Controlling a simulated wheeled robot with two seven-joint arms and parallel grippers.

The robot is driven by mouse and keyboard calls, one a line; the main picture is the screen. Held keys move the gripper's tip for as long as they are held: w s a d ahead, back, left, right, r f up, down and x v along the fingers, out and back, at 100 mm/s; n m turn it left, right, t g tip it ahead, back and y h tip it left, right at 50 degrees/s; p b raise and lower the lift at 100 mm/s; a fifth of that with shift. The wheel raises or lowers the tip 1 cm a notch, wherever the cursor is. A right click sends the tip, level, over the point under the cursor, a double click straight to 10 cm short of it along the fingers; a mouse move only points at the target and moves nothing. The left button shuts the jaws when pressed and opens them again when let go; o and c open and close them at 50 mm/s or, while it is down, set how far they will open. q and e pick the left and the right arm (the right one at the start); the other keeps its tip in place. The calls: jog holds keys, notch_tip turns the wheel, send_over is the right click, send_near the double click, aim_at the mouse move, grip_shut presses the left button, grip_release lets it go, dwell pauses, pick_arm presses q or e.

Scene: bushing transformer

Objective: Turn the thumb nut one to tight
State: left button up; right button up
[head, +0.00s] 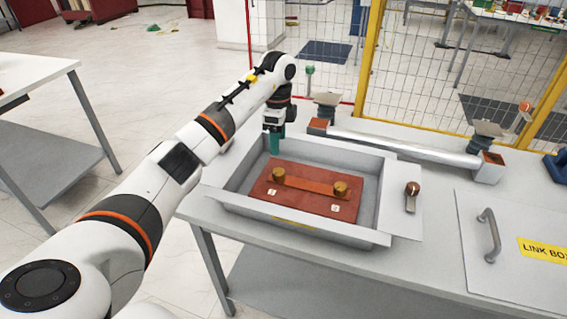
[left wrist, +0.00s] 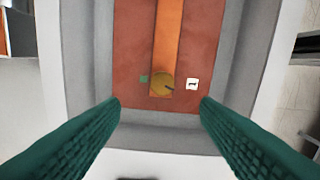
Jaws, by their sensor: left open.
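Two brass thumb nuts sit at the ends of a copper-orange bar (head: 310,184) on a red-brown board in an open grey box. The left nut (head: 279,175) and the right nut (head: 340,189) each have a small white label in front. My left gripper (head: 275,151) has green fingers and points down above the box, near the left nut. In the left wrist view the gripper (left wrist: 160,103) is open and empty. One nut (left wrist: 162,85) with a dark slot lies ahead between its fingers, apart from both. A white label (left wrist: 193,84) is right of it. The right gripper is out of view.
The box's grey walls (head: 238,177) surround the board. A small lever (head: 411,195) is on the right flange. A lid with a handle (head: 488,235) lies at right. A long bar with insulators (head: 405,147) lies behind. A mesh fence stands beyond.

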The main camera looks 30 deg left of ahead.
pick_arm(q)
send_over(278, 171)
jog(key=f+p, duration=0.1)
jog(key=f, duration=0.4)
jog(key=shift+s, duration=0.2)
jog(key=f, duration=0.4)
jog(key=shift+w+d+f, duration=0.1)
jog(key=shift+w+f, duration=0.1)
jog(key=shift+w, duration=0.05)
jog(key=shift+s+f, duration=0.1)
jog(key=shift+f, duration=0.55)
jog(key=shift+c, duration=0.6)
jog(key=c, duration=0.9)
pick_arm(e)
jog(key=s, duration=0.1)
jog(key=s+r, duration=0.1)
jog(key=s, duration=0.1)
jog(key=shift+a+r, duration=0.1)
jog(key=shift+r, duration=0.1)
